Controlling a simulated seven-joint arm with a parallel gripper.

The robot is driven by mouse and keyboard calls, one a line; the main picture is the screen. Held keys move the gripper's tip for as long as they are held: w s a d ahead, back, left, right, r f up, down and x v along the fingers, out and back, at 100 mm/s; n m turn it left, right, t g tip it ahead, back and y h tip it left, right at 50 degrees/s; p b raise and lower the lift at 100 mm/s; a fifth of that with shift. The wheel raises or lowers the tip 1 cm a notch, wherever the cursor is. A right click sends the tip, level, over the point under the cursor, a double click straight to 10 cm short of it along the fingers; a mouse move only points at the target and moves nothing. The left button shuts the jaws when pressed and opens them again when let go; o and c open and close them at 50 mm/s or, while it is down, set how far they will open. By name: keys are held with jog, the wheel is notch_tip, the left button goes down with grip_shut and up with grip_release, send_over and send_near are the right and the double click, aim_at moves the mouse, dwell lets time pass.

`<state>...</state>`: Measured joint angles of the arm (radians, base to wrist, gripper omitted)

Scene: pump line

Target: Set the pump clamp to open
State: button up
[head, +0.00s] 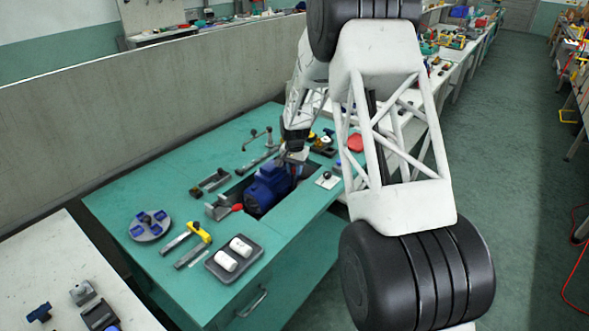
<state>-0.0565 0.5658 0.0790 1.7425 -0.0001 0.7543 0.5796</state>
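The blue pump (266,190) sits in a dark cut-out of the green bench. A grey clamp (219,207) with a red handle tip (237,208) stands at the pump's left end, at the cut-out's edge. The handle looks low, pointing toward the pump; its exact setting is too small to tell. My gripper (291,158) is over the far right end of the pump, away from the red handle. Its fingers are small and dark here, and I cannot tell whether they are open or touching the pump.
On the green bench (150,190) are a round plate with blue parts (150,225), a yellow-handled tool (199,232), a dark tray with white cylinders (234,256) and grey brackets (211,181). A low wall (130,110) runs behind. My arm hides the bench's right part.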

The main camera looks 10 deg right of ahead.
grip_shut()
jog(key=shift+s+d, duration=1.2)
jog(key=shift+d, duration=0.05)
jog(key=o, duration=0.6)
grip_release()
jog(key=shift+r, duration=0.15)
notch_tip(320, 180, up, 8)
jog(key=shift+f, duration=0.2)
